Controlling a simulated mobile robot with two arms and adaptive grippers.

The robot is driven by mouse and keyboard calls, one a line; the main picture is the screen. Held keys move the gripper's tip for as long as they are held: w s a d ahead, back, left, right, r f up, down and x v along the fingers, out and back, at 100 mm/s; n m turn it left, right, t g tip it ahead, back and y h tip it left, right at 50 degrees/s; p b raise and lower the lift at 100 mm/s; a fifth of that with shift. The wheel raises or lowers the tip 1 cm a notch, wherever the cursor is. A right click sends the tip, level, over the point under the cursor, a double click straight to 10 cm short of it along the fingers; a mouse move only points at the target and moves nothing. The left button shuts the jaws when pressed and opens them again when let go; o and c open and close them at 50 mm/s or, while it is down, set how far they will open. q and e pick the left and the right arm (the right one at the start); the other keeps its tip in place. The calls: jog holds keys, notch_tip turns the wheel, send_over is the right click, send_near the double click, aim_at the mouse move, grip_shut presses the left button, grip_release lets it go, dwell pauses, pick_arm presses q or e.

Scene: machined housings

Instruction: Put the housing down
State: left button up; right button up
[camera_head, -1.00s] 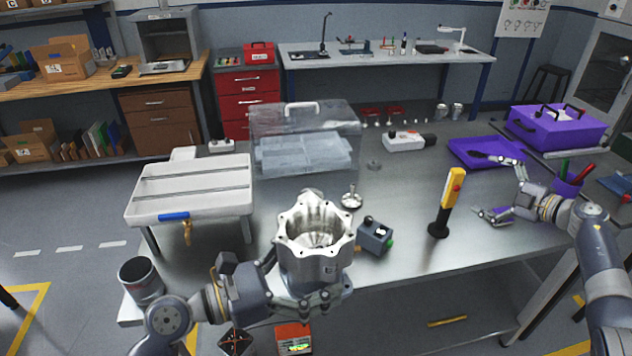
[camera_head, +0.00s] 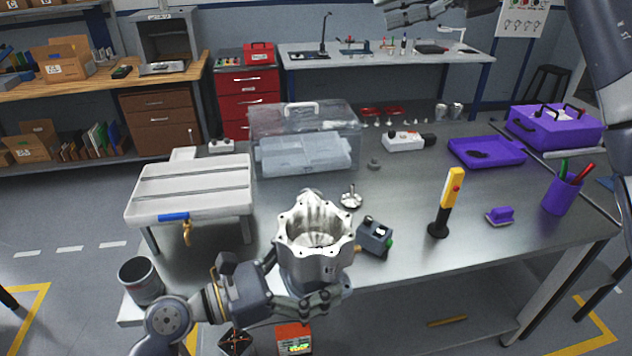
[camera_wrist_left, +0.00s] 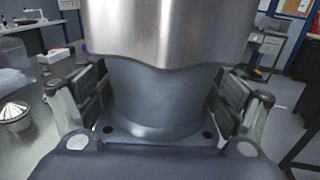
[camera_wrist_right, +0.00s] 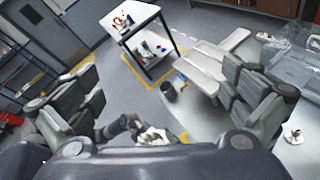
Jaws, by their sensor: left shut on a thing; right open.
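The machined housing (camera_head: 314,240) is a silvery, open-topped metal part with a scalloped flange. It stands upright in my left gripper (camera_head: 305,300) near the front edge of the metal table (camera_head: 400,262). The left wrist view shows the housing (camera_wrist_left: 155,95) filling the space between both fingers, which press on its sides. Whether its base touches anything is hidden. My right gripper (camera_head: 430,12) is raised high at the top of the head view. In the right wrist view its fingers (camera_wrist_right: 165,105) are wide apart, with nothing held between them.
A white tray stand (camera_head: 190,195) is left of the housing and a clear case (camera_head: 305,140) behind it. A small grey box (camera_head: 375,236) sits close on the right. A yellow-black tool (camera_head: 447,205) stands farther right. Bare tabletop lies between them and the purple tray (camera_head: 487,151).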

pick_arm(q)
jog(key=shift+r, duration=0.2)
pick_arm(e)
jog(key=s+a+f+n+g+h, duration=0.1)
jog(key=s+a+f+n+h, duration=0.1)
jog(key=s+a+n, duration=0.15)
pick_arm(q)
jog(key=shift+s+a, duration=0.1)
jog(key=shift+w, duration=0.2)
jog(key=shift+s, duration=0.15)
pick_arm(e)
jog(key=n+g+h, duration=0.1)
jog(key=n+h, duration=0.7)
jog(key=h, duration=0.4)
send_over(315, 246)
jog(key=s, duration=0.1)
notch_tip(315, 246, down, 18)
jog(key=shift+n, duration=0.25)
notch_tip(315, 246, down, 12)
jog(key=shift+f, duration=0.25)
jog(key=shift+c, duration=0.2)
